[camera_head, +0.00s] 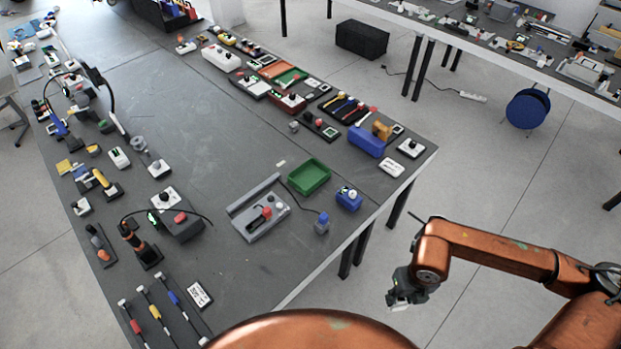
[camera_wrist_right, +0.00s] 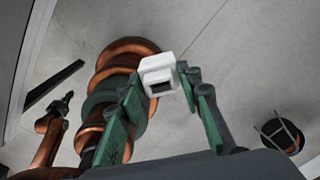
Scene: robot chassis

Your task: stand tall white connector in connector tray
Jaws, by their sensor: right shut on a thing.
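My right gripper (camera_head: 402,298) is off the table's right edge, over the floor. In the right wrist view its two green fingers (camera_wrist_right: 168,84) are shut on the tall white connector (camera_wrist_right: 158,74), a white block with a dark opening. In the head view only a small pale bit shows at the fingertips. A green open tray (camera_head: 309,177) lies near the table's right edge and looks empty; I cannot tell if it is the connector tray. A small dark gripper (camera_wrist_right: 62,104) on a copper arm, apparently my left one, shows in the wrist view; its fingers are unclear.
A grey fixture (camera_head: 262,214) lies left of the green tray. Many small devices line the table (camera_head: 215,150). A blue stool (camera_head: 528,108) stands on the floor.

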